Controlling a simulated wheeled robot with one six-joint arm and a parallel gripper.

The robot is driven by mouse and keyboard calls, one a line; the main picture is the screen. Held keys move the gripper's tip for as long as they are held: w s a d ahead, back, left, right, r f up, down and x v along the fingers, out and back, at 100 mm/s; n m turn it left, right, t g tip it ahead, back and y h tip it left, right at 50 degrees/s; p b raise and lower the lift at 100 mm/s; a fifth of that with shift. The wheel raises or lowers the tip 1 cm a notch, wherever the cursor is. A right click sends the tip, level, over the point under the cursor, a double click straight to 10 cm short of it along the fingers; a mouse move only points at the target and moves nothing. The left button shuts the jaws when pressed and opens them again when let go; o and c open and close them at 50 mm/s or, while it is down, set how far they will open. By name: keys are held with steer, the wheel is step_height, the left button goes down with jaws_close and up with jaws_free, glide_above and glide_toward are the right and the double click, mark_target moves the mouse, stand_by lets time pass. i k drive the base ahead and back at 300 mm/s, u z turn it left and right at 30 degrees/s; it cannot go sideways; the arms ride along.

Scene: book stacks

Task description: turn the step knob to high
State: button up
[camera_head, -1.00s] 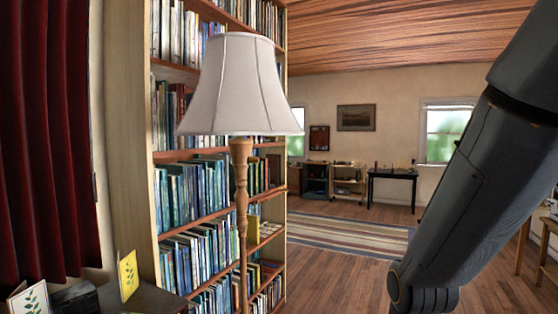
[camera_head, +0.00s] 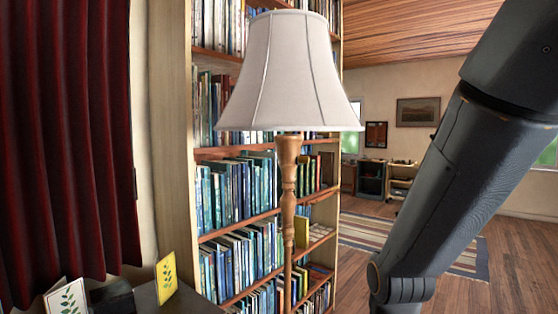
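No step knob can be made out in this view. A floor lamp with a pale shade (camera_head: 290,75) and a turned wooden post (camera_head: 288,200) stands near the middle, in front of a bookcase. Its lower end is cut off by the bottom edge. Part of my dark arm (camera_head: 450,190) crosses the right side. My gripper is out of the frame, so its opening and its distance from anything do not show.
A tall bookcase (camera_head: 168,130) full of books stands behind the lamp. A dark red curtain (camera_head: 65,140) hangs at left. A dark surface (camera_head: 180,302) at lower left bears a yellow card (camera_head: 166,278), a white card (camera_head: 67,300) and a dark box (camera_head: 112,298). Open wooden floor lies at right.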

mark_target(302, 159)
steer(key=u, duration=0.05)
steer(key=i, duration=0.1)
steer(key=u, duration=0.1)
steer(key=k, duration=0.6)
steer(key=z, duration=0.85)
steer(key=i, duration=0.95)
steer(key=u, duration=0.1)
